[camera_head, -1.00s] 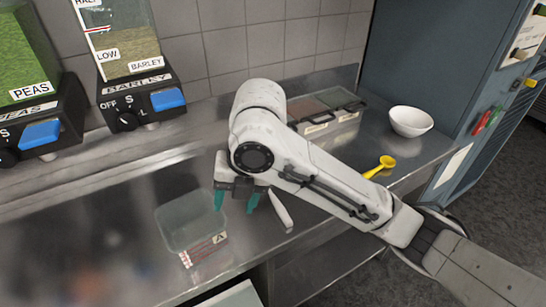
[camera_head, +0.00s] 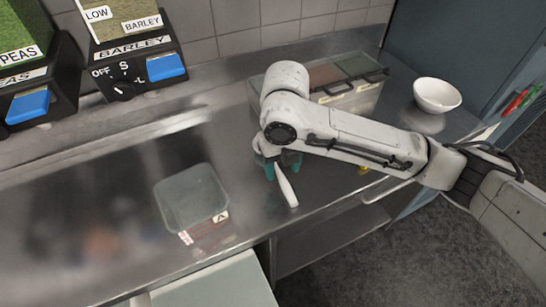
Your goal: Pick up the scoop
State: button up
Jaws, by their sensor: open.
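The yellow scoop (camera_head: 363,170) lies on the steel counter (camera_head: 120,215) at the right. It is almost wholly hidden behind my arm; only a small yellow bit shows below the arm link. My gripper (camera_head: 281,168), with teal fingertips, is open and well to the left of the scoop. It hangs close to the top end of a white elongated object (camera_head: 287,188) lying on the counter. I cannot tell whether the gripper touches that object.
A clear square container (camera_head: 192,198) stands on the counter to the left. A lidded bin set (camera_head: 345,88) stands behind my arm, and a white bowl (camera_head: 437,95) at the right. Barley (camera_head: 135,72) and peas (camera_head: 25,85) dispensers line the back left.

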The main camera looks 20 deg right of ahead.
aim_at(283, 178)
jog(key=shift+s+f, duration=0.15)
jog(key=shift+f, duration=1.75)
jog(key=shift+c, duration=0.4)
grip_shut()
